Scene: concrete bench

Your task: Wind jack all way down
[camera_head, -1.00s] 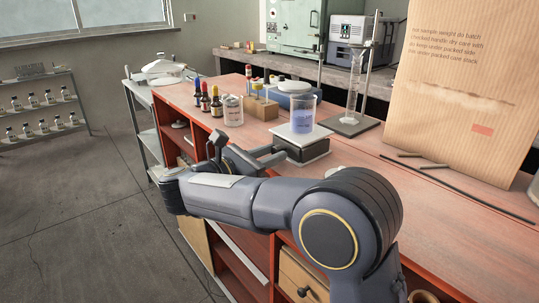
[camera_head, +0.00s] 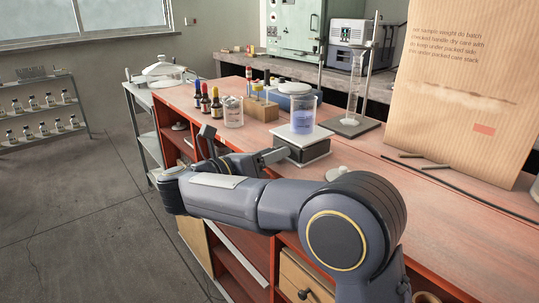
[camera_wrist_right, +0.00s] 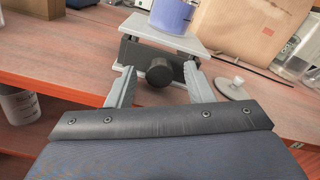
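The lab jack (camera_head: 303,153) stands on the red bench with a pale top plate and dark body. Its plate is clear of its base, with dark linkage showing between in the right wrist view (camera_wrist_right: 140,50). A beaker of blue liquid (camera_head: 303,117) stands on the plate. The jack's dark round knob (camera_wrist_right: 159,72) faces my right gripper (camera_head: 272,156). The right gripper's two grey fingers are apart, one on each side of the knob, with gaps visible on both sides. The knob is hidden in the head view. My left gripper is out of view.
A pale lid (camera_head: 338,173) lies just right of the jack. Dropper bottles (camera_head: 205,101), a small beaker (camera_head: 233,112) and a wooden block (camera_head: 260,107) stand behind left. A stand with a cylinder (camera_head: 352,95) and a large cardboard sheet (camera_head: 450,100) are at right.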

